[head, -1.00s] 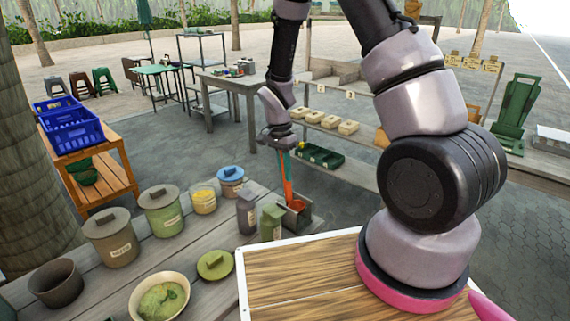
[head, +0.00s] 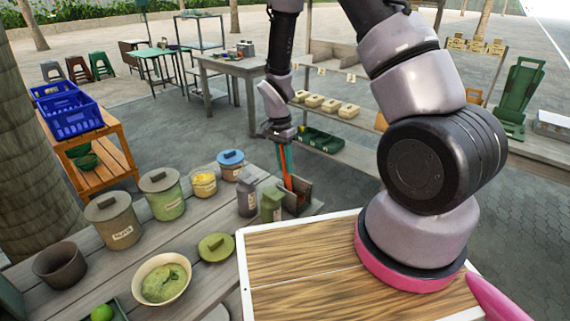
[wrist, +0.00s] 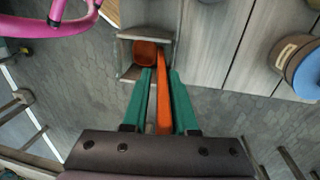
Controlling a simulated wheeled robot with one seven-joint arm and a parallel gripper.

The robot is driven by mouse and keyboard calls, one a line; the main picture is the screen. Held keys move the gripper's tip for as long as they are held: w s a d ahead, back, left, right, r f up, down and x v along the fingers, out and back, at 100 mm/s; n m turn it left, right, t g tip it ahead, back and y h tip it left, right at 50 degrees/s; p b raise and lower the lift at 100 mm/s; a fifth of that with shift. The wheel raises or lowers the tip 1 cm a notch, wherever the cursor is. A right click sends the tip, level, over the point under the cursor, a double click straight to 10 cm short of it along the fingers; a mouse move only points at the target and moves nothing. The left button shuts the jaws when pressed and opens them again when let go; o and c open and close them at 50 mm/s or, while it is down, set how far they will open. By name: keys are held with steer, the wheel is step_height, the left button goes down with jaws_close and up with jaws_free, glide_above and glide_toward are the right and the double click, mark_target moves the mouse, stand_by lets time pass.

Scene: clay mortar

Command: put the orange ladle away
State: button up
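The orange ladle (head: 288,182) hangs steeply, bowl down, below my gripper (head: 284,172). In the wrist view its handle (wrist: 164,110) runs between the two green fingers of my gripper (wrist: 161,74), which are closed in around it. The ladle's bowl is at a small grey open box (head: 304,193) at the far edge of the wooden counter. From above, the bowl shows within the outline of the box (wrist: 131,73). The box wall hides part of the bowl in the head view, and I cannot tell whether it touches the bottom.
A green container (head: 271,206) and a dark grey container (head: 246,196) stand close left of the box. Lidded jars, a yellow-filled jar (head: 203,184) and a bowl (head: 161,281) occupy the counter (head: 95,290). A wooden board (head: 290,260) lies in front.

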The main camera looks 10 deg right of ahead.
steer(key=shift+o, duration=0.7)
steer(key=r, duration=0.3)
steer(key=w+r, duration=0.1)
steer(key=r, duration=0.6)
steer(key=shift+w+a+r, duration=0.15)
steer(key=shift+a+r, duration=0.25)
steer(key=s+d+r+n+t+y, duration=0.1)
steer(key=s+d+r+n+t, duration=0.15)
steer(key=r, duration=0.75)
steer(key=s+d+r+n+t+y, duration=0.1)
steer(key=s+d+r, duration=0.2)
steer(key=r, duration=0.7)
steer(key=s+d+r+n+t+y, duration=0.1)
steer(key=s+d+r+n+t, duration=0.2)
steer(key=s+r, duration=0.7)
steer(key=s+t, duration=0.2)
steer(key=s, duration=0.1)
steer(key=shift+s+d+r, duration=0.15)
steer(key=shift+d+r, duration=0.1)
steer(key=shift+d, duration=0.05)
